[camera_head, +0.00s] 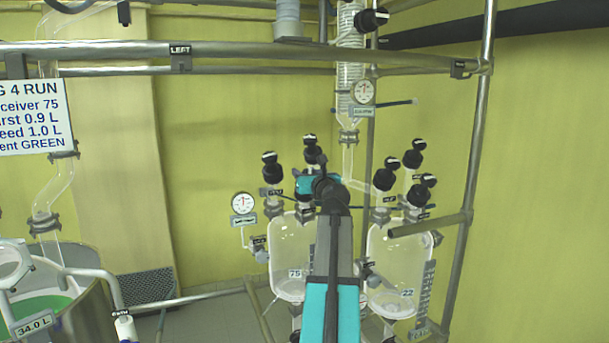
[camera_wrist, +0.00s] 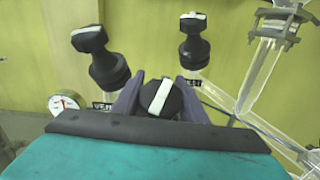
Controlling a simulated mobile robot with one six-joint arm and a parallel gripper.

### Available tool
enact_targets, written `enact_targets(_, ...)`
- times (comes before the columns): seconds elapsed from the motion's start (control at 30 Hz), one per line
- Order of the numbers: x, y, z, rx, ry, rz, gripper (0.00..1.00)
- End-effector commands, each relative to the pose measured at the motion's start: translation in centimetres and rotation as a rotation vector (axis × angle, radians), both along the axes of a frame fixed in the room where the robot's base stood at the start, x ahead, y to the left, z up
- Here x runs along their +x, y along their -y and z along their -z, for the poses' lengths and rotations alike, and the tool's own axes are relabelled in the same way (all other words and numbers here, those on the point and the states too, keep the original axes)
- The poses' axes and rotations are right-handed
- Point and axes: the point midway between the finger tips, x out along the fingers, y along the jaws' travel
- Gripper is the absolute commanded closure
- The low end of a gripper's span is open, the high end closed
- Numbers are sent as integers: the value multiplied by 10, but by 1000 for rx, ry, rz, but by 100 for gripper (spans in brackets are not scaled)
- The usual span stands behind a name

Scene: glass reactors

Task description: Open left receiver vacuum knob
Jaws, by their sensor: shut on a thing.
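The left receiver (camera_head: 292,255) is a clear glass vessel marked 75, partly hidden behind my arm. Several black knobs with white stripes stand on its top, among them a left one (camera_head: 270,165) and a back one (camera_head: 310,145). My gripper (camera_head: 318,184) is at the front of this group. In the wrist view its two purple fingers (camera_wrist: 160,88) are shut around a black knob (camera_wrist: 151,107), whose white stripe runs nearly upright, leaning slightly right. The held knob's label is hidden. Two other knobs, left (camera_wrist: 101,67) and right (camera_wrist: 194,48), stand free behind it.
The right receiver (camera_head: 400,262), marked 22, stands close by with its own black knobs (camera_head: 385,175). A gauge (camera_head: 243,203) is left of the left receiver. A glass tube (camera_wrist: 262,75) runs close on the right. Metal rails (camera_head: 230,52) cross above.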

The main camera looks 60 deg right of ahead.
Motion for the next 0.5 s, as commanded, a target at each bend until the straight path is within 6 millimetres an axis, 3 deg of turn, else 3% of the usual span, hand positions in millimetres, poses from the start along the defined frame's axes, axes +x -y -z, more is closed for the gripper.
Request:
enact_targets(0.13, 1, 0, -5, -3, 8, 1, 83)
enact_targets(0.17, 1, 0, -5, -3, 8, 1, 58)
enact_targets(0.27, 1, 0, -4, -3, 7, 1, 43)
enact_targets(0.5, 0, 0, -2, -2, 4, 1, 43)
